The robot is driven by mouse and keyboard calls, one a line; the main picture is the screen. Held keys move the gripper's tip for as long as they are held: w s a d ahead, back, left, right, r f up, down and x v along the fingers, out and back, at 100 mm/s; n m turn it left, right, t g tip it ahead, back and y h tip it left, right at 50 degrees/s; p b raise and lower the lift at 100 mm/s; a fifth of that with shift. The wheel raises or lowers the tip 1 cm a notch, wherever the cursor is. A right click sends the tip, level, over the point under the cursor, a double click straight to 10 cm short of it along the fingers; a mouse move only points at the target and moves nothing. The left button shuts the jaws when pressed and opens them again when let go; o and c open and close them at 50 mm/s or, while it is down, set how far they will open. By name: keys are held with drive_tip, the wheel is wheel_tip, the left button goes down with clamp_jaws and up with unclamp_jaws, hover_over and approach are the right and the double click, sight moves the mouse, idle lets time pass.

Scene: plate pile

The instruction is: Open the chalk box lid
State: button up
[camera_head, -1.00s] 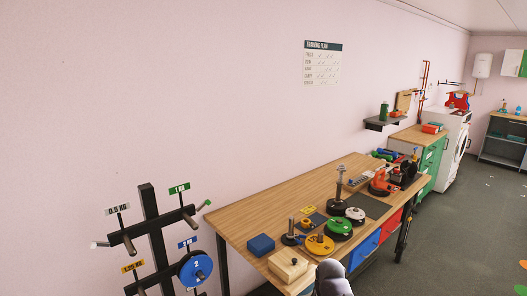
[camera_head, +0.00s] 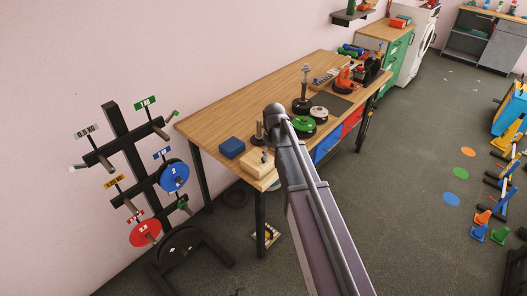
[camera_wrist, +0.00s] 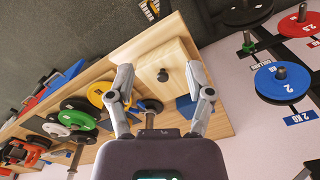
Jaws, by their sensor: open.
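The chalk box (camera_head: 257,169) is a pale wooden box at the near left corner of the wooden table (camera_head: 228,110). Its lid has a dark round knob and looks shut. The wrist view shows the box (camera_wrist: 178,52) and its knob (camera_wrist: 163,75) from above, at a tilt. My gripper (camera_wrist: 166,84) is open, with one finger on each side of the knob in that picture. Nothing is between the fingers that I can see held, and I cannot tell how far above the lid they are.
A blue block (camera_head: 232,148) lies beside the box. Weight plates on posts, such as a green one (camera_head: 304,125), stand further along the table. A plate rack (camera_head: 130,150) with blue and red plates stands left of the table.

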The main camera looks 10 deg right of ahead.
wheel_tip(320, 180, up, 4)
drive_tip(key=n+p, duration=0.1)
drive_tip(key=p, duration=0.2)
hover_over(258, 157)
drive_tip(key=s+d, duration=0.2)
drive_tip(key=s, duration=0.2)
drive_tip(key=shift+w+f, duration=0.1)
drive_tip(key=shift+f, duration=0.1)
drive_tip(key=shift+f+b, duration=0.15)
drive_tip(key=shift+b, duration=0.15)
wheel_tip(258, 157, down, 14)
drive_tip(key=b, duration=1.3)
drive_tip(key=shift+r, duration=0.2)
drive_tip(key=shift+c, duration=0.2)
clamp_jaws()
